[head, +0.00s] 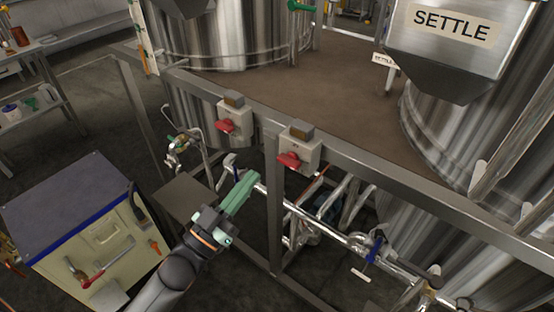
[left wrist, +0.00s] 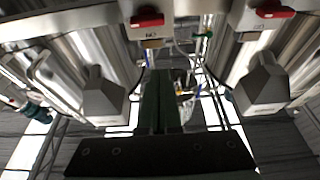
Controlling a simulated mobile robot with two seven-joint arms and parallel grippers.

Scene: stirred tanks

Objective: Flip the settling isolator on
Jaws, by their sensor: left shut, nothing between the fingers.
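Two grey isolator boxes with red handles are fixed to the front rail: a left box (head: 240,116) with its handle (head: 225,126), and a right box (head: 308,154) with its handle (head: 288,160). The right box is nearer the tank signed SETTLE (head: 452,22). Any lettering on the boxes is too small to read in the head view. My left gripper (head: 248,181), with green fingers, is shut and empty, below the rail and apart from both boxes. In the left wrist view its fingers (left wrist: 158,85) point up, with red handles (left wrist: 147,18) and (left wrist: 275,13) beyond. My right gripper is not in view.
A steel rail and post (head: 274,215) stand before the tanks. Pipes with a blue-handled valve (head: 374,248) run below the rail. A cabinet (head: 80,205) with tools on its front stands at left. A shelf stands at far left. Open floor lies between shelf and rail.

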